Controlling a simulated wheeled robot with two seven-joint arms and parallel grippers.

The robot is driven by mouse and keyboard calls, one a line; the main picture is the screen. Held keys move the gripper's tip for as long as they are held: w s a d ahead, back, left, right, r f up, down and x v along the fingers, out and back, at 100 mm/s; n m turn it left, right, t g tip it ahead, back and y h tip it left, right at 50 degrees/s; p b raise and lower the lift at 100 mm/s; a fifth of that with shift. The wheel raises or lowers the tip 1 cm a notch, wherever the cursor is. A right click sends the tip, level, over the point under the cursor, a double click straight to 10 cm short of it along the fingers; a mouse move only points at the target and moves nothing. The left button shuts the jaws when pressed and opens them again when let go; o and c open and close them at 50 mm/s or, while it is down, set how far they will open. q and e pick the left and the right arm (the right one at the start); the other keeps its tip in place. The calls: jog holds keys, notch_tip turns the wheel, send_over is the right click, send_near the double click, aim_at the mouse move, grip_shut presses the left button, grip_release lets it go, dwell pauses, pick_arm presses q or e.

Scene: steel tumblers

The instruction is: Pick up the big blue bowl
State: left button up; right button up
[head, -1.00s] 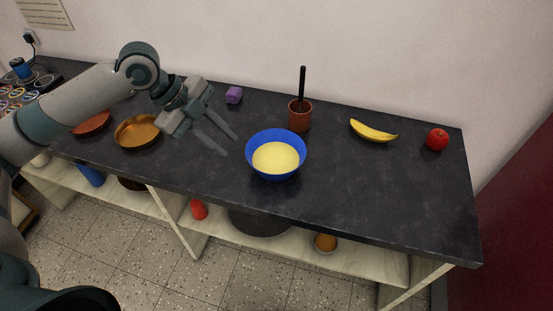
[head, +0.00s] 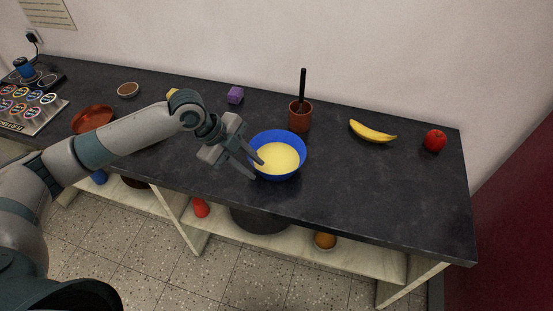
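The big blue bowl (head: 294,139) stands upright on the dark countertop, with pale yellow contents inside. My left gripper (head: 257,170) is at the bowl's left side with its two fingers spread. The upper finger's tip overlaps the bowl's left rim in the picture, and the lower finger's tip lies against the bowl's lower left outline. I cannot tell whether either finger touches the bowl. My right gripper is not in view.
A brown cup with a dark stick (head: 300,117) stands just behind the bowl. A purple block (head: 235,95), a banana (head: 372,131) and a red apple (head: 434,140) are on the dark countertop (head: 380,200). A reddish dish (head: 93,118) is at left.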

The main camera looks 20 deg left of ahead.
aim_at(263, 173)
pick_arm(q)
jog(key=shift+w+d+f, duration=0.1)
jog(key=shift+d, duration=0.05)
jog(key=shift+w+d+f+p, duration=0.1)
jog(key=shift+d+f+p, duration=0.15)
jog(key=shift+p, duration=0.15)
jog(key=p+x, duration=0.1)
jog(key=x, duration=0.2)
jog(key=shift+w, duration=0.15)
jog(key=shift+w+d+f, duration=0.1)
jog(key=shift+d+f, duration=0.15)
jog(key=shift+f, duration=0.25)
grip_shut()
dwell(0.9)
